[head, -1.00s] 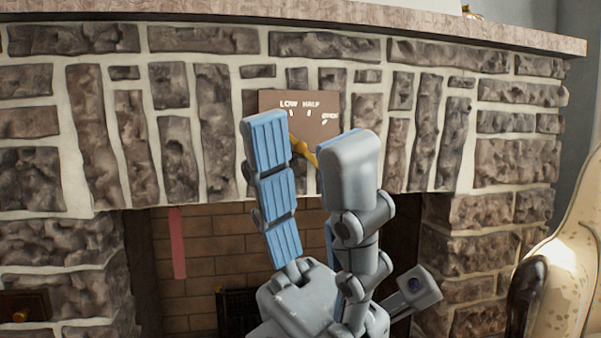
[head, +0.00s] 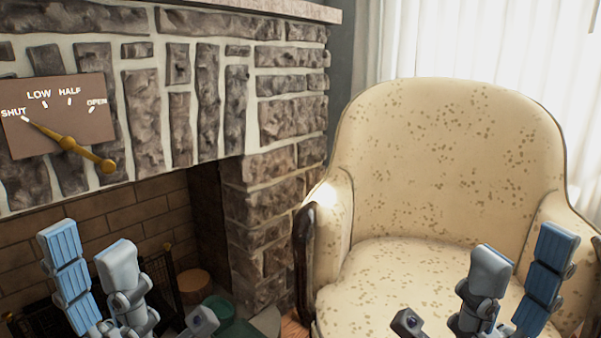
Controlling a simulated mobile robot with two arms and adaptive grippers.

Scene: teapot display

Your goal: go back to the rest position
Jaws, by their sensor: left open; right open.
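My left gripper (head: 88,262) is at the lower left in the head view, in front of the fireplace opening. Its blue-padded fingers are apart and hold nothing. My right gripper (head: 520,265) is at the lower right, in front of the armchair seat, also open and empty. Both grippers point upward. A brass lever (head: 68,143) is on the brown plate (head: 45,120) on the stone wall, above the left gripper and clear of it. One end of the lever points at SHUT; the plate also reads LOW, HALF and OPEN.
A cream spotted armchair (head: 450,165) fills the right side. The stone fireplace (head: 270,105) stands at the left, with a dark fire grate (head: 165,285) and a cut log (head: 194,287) low in its opening. A green object (head: 220,306) lies nearby. Pale curtains (head: 480,40) hang behind.

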